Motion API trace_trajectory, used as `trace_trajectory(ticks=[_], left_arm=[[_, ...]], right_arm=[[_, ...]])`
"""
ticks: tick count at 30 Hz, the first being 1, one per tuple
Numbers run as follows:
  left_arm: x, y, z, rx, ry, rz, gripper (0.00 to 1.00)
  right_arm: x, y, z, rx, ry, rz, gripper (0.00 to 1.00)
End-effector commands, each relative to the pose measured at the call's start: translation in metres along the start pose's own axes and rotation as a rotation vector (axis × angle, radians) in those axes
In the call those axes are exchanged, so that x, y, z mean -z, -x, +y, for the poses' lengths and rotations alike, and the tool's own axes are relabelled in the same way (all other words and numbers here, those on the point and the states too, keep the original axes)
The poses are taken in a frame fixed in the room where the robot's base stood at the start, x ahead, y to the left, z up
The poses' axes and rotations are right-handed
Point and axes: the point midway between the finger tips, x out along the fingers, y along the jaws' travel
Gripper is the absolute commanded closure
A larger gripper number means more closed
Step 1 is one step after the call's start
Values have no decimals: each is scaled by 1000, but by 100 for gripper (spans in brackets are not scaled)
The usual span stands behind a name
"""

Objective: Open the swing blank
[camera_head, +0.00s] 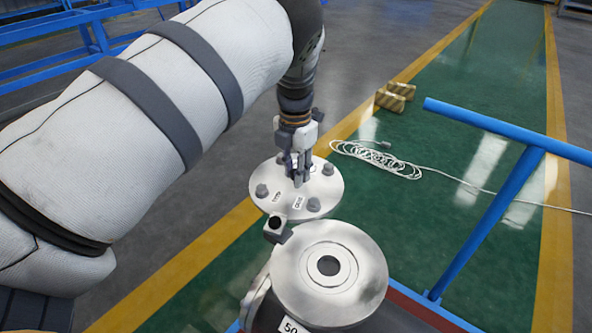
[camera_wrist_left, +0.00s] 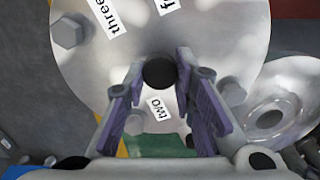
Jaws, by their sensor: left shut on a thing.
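The swing blank is a round pale metal disc (camera_head: 325,188) with several bolts and small labels. It lies beside the flanged shell (camera_head: 365,258), with the shell's round face and central hole uncovered. A small hinge block (camera_head: 277,229) sits between them. My left gripper (camera_head: 299,178) is over the disc, shut on the swing blank. In the left wrist view the gripper (camera_wrist_left: 158,88) has its fingers on either side of a dark round knob (camera_wrist_left: 159,73) on the disc (camera_wrist_left: 190,30); the exact contact is hard to see. The shell (camera_wrist_left: 285,100) shows at right there. My right gripper is out of view.
A blue rail frame (camera_head: 490,220) stands right of the shell. A coiled white cable (camera_head: 375,158) and a yellowish block (camera_head: 395,96) lie on the floor behind. Blue racks (camera_head: 90,40) are at the far left. Green floor (camera_head: 450,100) is open at the back.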

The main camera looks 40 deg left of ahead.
Motion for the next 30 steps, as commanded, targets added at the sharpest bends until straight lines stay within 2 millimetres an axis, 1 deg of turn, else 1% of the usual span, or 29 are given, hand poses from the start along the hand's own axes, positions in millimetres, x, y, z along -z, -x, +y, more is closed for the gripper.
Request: trace_trajectory(ticks=[1, 2, 3, 11, 14, 17, 21, 24, 27, 30], left_arm=[[2, -2, 0, 2, 0, 7, 71], [2, -2, 0, 2, 0, 7, 64], [2, -2, 0, 2, -1, 6, 55], [1, -1, 0, 1, -1, 3, 55], [0, 7, 0, 0, -1, 0, 55], [-1, 28, 0, 0, -1, -3, 55], [0, 68, 0, 0, -1, -3, 55], [0, 92, 0, 0, -2, 1, 55], [0, 108, 0, 0, -1, 1, 55], [1, 117, 0, 1, -1, 3, 55]], right_arm=[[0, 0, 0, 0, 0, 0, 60], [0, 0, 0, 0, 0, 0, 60], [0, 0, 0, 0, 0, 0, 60], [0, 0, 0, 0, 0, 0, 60], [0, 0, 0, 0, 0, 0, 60], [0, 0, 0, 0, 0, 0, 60], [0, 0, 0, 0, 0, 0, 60], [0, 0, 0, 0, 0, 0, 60], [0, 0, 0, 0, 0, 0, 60], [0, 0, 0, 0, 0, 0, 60]])
